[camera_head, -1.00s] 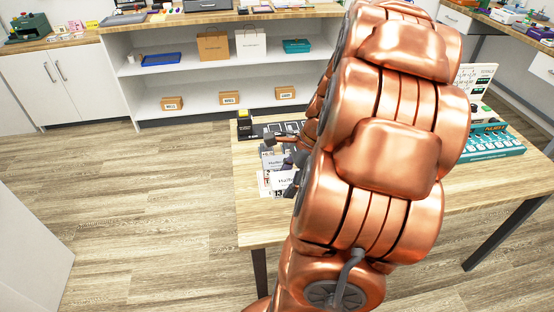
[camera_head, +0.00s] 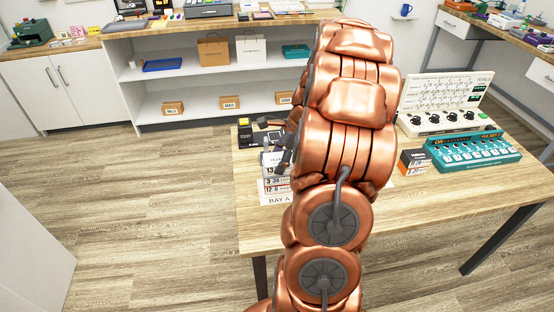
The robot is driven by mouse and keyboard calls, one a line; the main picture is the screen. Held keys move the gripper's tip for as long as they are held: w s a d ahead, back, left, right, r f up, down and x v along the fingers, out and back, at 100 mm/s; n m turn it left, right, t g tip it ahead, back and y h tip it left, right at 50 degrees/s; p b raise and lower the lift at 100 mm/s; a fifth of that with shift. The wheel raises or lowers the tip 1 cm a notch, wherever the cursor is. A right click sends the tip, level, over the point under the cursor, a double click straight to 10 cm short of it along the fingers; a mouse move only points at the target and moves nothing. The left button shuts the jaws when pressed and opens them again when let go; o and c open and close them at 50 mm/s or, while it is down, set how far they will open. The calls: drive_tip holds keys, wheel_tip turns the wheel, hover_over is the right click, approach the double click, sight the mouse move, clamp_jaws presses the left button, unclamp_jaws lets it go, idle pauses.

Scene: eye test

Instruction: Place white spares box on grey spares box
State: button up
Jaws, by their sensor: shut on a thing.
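My gripper (camera_head: 281,158) shows only in part, its dark grey fingers at the left of my copper arm, which hides the rest. It is shut at a white box (camera_head: 270,162) with printing on its top, near the table's left side. Just below the white box, numbered white label faces (camera_head: 274,184) show one above the other, over a sheet marked BAY A (camera_head: 277,200). I cannot tell for sure where one box ends and another begins, or whether they touch. No grey box stands out clearly; my arm may hide part of it.
The wooden table (camera_head: 420,206) also holds a black and orange box (camera_head: 413,161), a teal switch panel (camera_head: 473,151) and a white panel with knobs (camera_head: 443,118). A black box with a yellow label (camera_head: 245,132) stands at the back left. The table's front right is clear.

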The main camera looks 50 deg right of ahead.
sight(277, 153)
drive_tip(key=shift+w+d+f+p, duration=0.1)
drive_tip(key=shift+w+d+p, duration=0.05)
drive_tip(key=shift+w+d, duration=0.4)
drive_tip(key=shift+w+d+f+p, duration=0.15)
drive_tip(key=shift+w+d, duration=0.2)
drive_tip(key=shift+w, duration=0.35)
drive_tip(key=shift+f+p, duration=0.65)
drive_tip(key=shift+f, duration=1)
drive_tip(key=shift+f, duration=0.1)
drive_tip(key=o, duration=1.2)
